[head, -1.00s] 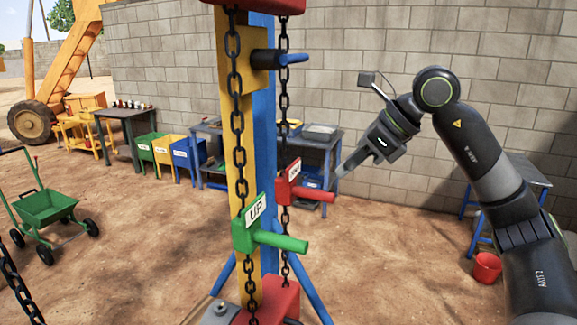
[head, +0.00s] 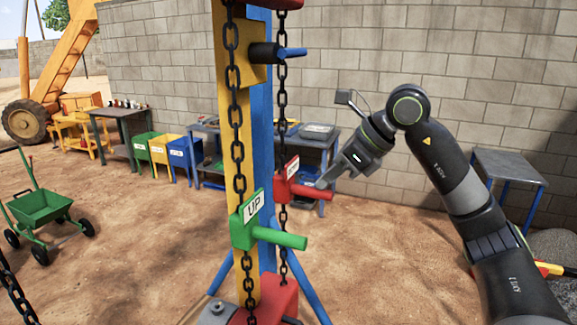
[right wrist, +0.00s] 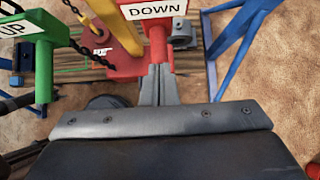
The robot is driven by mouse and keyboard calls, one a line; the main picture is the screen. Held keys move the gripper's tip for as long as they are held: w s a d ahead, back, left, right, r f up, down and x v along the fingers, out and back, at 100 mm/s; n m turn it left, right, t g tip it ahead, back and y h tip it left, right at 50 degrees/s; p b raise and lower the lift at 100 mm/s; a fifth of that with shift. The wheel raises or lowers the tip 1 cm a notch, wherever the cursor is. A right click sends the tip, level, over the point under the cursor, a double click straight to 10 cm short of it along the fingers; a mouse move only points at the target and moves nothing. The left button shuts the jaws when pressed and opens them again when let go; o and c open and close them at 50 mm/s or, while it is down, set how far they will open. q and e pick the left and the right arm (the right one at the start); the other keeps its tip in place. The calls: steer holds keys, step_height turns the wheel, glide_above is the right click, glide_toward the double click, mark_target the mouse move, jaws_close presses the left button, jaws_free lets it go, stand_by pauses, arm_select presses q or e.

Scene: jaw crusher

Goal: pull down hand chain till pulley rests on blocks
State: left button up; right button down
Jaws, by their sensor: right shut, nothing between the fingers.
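Two black chains hang beside the yellow and blue post (head: 262,160). The left chain (head: 239,160) carries a green handle marked UP (head: 280,239). The right chain (head: 282,105) carries a red handle marked DOWN (head: 310,192). In the right wrist view the red DOWN handle (right wrist: 156,45) is just beyond my fingertips, and the green UP handle (right wrist: 44,70) is at the left. My right gripper (head: 322,183) is shut and empty, right at the red handle; I cannot tell whether it touches. My left gripper is out of view. I cannot make out the pulley or blocks.
A red base (head: 275,303) and blue slanted legs stand under the post. A blue peg (head: 291,52) sticks out higher up. A work table (head: 318,140) and colored bins (head: 165,150) stand by the wall. A green cart (head: 40,208) is at the left.

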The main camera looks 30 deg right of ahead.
steer(key=shift+f+b, duration=5.7)
steer(key=shift+f, duration=1.25)
steer(key=s+d+b, duration=0.1)
steer(key=s, duration=0.1)
steer(key=s+d+r+b, duration=0.1)
steer(key=s+d+b, duration=0.1)
steer(key=shift+d+b, duration=0.2)
steer(key=shift+b, duration=0.1)
steer(key=shift+w, duration=0.1)
steer(key=v, duration=0.6)
steer(key=shift+r, duration=0.15)
